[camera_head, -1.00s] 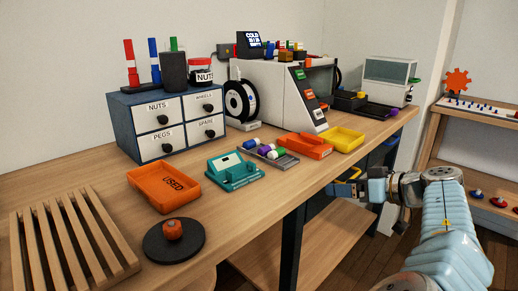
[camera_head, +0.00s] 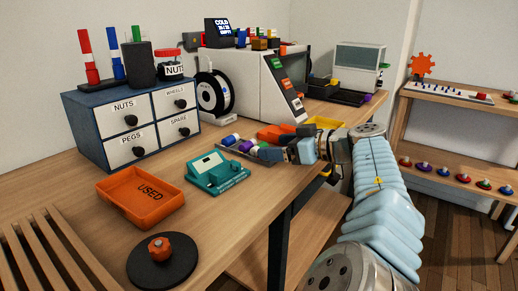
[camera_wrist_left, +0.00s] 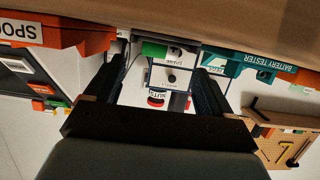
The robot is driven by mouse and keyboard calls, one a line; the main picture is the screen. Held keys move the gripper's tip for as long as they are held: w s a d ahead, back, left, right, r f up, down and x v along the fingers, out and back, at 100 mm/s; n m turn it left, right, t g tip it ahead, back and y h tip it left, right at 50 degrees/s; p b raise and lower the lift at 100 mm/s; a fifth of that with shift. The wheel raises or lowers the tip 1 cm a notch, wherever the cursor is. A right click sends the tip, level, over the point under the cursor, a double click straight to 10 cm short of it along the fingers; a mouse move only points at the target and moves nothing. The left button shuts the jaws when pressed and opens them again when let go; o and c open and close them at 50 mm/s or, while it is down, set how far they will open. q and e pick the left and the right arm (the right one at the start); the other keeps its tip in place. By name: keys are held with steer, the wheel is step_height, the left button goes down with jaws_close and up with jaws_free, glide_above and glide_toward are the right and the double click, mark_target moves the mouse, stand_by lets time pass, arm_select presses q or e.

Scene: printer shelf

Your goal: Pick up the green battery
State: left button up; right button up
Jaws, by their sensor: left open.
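The green battery (camera_wrist_left: 154,49) shows in the left wrist view, between the tips of my left gripper's dark fingers (camera_wrist_left: 160,63). The fingers stand apart, with a gap on both sides of the battery. I cannot tell whether the battery is within their reach. In the head view my left gripper (camera_head: 264,152) is at the battery tray by the table's front edge and hides much of it. Blue (camera_head: 230,140) and purple (camera_head: 246,146) batteries lie to its left. The green battery is not clear there. My right gripper is not in view.
The teal battery tester (camera_head: 216,172) stands left of the gripper. An orange tray (camera_head: 274,132) and a yellow tray (camera_head: 325,123) lie behind it. The USED bin (camera_head: 115,190), blue drawer cabinet (camera_head: 85,130) and printer (camera_head: 258,85) stand further off.

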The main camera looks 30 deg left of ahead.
mark_target(259, 145)
arm_select(q)
steer(key=x, duration=0.4)
steer(key=shift+r, duration=0.1)
steer(key=c, duration=1.1)
steer(key=shift+c, duration=0.2)
steer(key=shift+r, duration=0.1)
